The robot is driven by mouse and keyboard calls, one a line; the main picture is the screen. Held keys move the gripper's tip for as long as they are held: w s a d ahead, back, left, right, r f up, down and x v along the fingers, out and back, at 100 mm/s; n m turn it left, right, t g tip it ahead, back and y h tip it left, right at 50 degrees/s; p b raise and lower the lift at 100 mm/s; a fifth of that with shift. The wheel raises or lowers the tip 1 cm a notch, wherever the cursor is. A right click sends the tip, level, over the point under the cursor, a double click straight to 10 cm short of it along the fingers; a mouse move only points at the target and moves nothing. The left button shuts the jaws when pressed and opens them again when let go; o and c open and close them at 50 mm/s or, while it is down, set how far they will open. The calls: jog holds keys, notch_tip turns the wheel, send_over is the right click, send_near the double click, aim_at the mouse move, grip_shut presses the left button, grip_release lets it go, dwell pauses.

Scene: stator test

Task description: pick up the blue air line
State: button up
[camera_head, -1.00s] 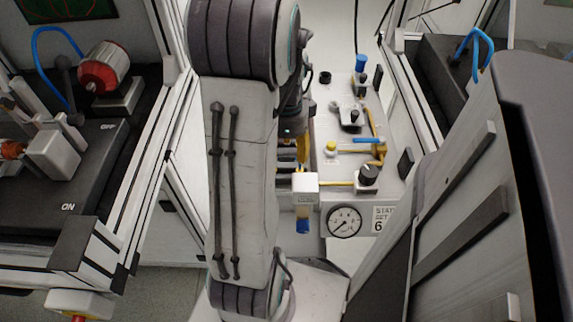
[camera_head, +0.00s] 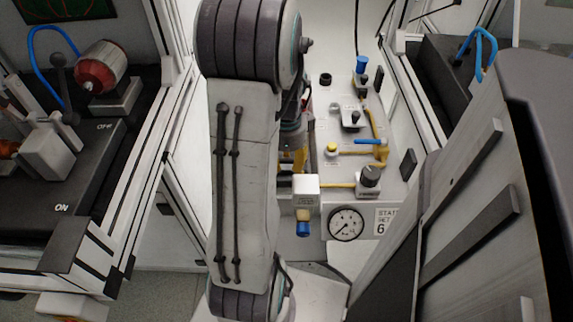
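A short blue tube (camera_head: 368,141), which may be the blue air line, lies across the light grey panel, its right end at a yellow fitting (camera_head: 381,153). Longer curved blue hoses also show: one at the left machine (camera_head: 38,55) and one at the right machine (camera_head: 478,45). My gripper (camera_head: 303,160) is left of the short blue tube and apart from it in the picture. My arm link covers much of it, and yellow parts show close behind it. Its fingertips are too hidden to tell whether it is open or holds anything.
The panel carries a dark knob (camera_head: 369,177), a pressure gauge (camera_head: 346,224), a white block (camera_head: 305,190) with a blue end below, and several fittings. A blue cap (camera_head: 361,64) stands at the back. Machine frames close in on both sides.

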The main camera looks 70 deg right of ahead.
grip_shut()
jog(key=shift+r, duration=0.1)
